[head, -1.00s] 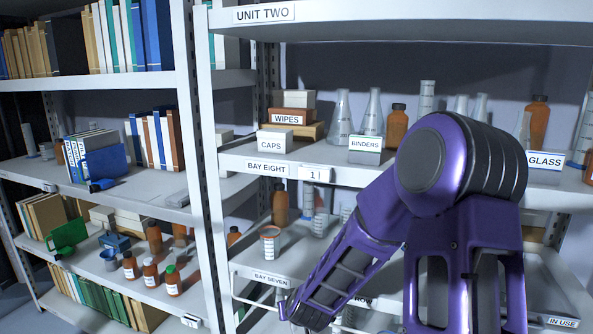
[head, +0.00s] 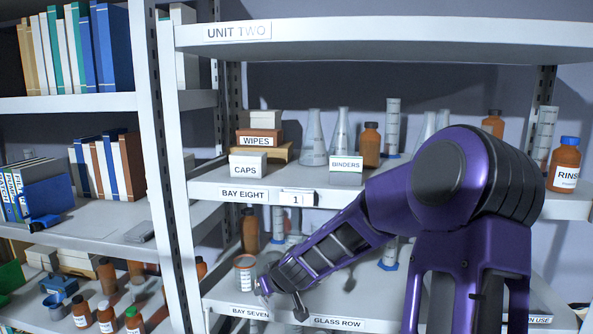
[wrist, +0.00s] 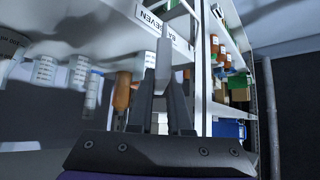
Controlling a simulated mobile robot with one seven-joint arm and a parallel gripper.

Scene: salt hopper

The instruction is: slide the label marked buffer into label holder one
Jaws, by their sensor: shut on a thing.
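Label holder one (head: 297,197) is a small light holder marked 1 on the front edge of the bay eight shelf, right of the BAY EIGHT sign. My gripper (head: 280,294) is below it, in front of the bay seven shelf, at the end of my purple arm. In the wrist view my gripper (wrist: 163,72) is shut on a thin pale grey piece (wrist: 163,58), probably the label, which points up between the fingers. No writing on this piece can be read, so I cannot confirm that it says buffer. The piece is apart from the holder.
The bay eight shelf carries a CAPS box (head: 248,165), a BINDERS box (head: 346,171), flasks and brown bottles. The BAY SEVEN sign (head: 250,312) and an orange-lidded jar (head: 245,273) are close to my gripper. An upright post (head: 170,160) stands to the left.

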